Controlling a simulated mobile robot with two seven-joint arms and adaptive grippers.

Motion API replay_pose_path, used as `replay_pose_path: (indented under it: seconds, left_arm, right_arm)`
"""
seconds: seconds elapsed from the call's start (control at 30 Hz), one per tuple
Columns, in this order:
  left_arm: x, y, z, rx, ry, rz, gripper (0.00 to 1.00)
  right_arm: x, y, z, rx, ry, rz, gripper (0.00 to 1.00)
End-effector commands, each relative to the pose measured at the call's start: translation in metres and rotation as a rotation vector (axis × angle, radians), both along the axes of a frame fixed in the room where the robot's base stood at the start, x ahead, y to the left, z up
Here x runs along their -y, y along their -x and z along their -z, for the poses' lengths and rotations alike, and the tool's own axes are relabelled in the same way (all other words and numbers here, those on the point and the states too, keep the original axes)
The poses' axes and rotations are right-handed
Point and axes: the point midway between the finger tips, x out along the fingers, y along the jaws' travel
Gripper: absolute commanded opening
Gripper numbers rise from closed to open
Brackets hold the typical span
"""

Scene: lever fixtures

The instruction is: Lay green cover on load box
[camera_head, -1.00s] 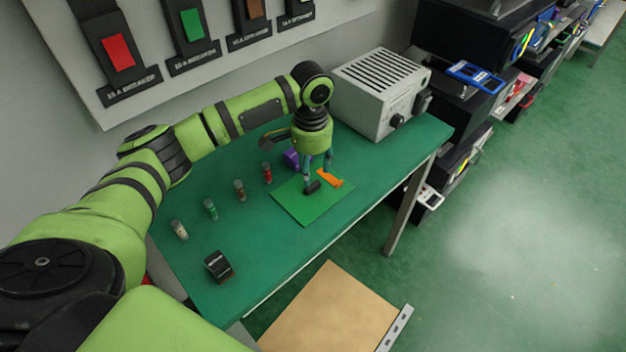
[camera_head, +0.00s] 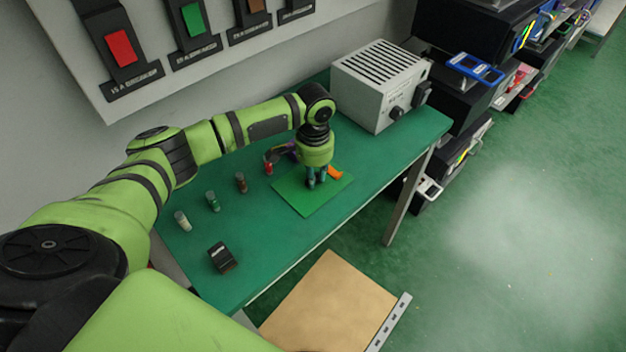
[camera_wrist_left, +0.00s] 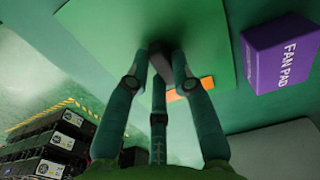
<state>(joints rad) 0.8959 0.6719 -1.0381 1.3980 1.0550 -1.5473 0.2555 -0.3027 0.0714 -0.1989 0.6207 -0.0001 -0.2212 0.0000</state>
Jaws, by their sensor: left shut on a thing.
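The green cover (camera_head: 297,201) is a flat bright green square lying on the darker green table. It fills the upper part of the left wrist view (camera_wrist_left: 100,25). My left gripper (camera_head: 314,184) points down over it, shut on the cover's dark handle (camera_wrist_left: 160,66), which shows between the fingers in the left wrist view. I cannot tell any gap between cover and table. The grey box with a slotted top (camera_head: 372,88), apparently the load box, stands at the table's far right end with its top bare. My right gripper is out of view.
An orange piece (camera_head: 335,173) lies close beside the gripper. A purple box marked FAN PAD (camera_wrist_left: 283,55) is beside the cover. Several small vials (camera_head: 213,201) and a black block (camera_head: 222,258) stand on the table's left part. A wall panel is behind.

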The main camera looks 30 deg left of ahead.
Motion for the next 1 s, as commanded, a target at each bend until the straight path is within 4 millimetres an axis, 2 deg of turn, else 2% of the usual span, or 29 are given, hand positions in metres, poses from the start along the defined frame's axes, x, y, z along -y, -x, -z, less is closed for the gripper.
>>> replay_pose_path:
  seconds: [0.1,0.27,0.63,0.87,1.0]
  left_arm:
    - [0.0,0.0,0.0,0.0,0.0,0.0,0.0]
    - [0.0,-0.001,-0.005,0.002,0.001,0.0,0.0]
    - [0.0,-0.001,-0.04,0.003,0.002,-0.001,0.0]
    - [0.013,-0.024,-0.054,0.003,0.003,-0.001,0.0]
    - [0.024,-0.046,-0.068,0.005,0.004,-0.001,0.0]
  right_arm:
    - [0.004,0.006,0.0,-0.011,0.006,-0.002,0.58]
    - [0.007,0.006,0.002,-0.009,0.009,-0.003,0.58]
    - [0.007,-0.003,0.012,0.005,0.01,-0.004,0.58]
    - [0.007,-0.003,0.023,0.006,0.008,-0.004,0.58]
    - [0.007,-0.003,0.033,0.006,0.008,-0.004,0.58]
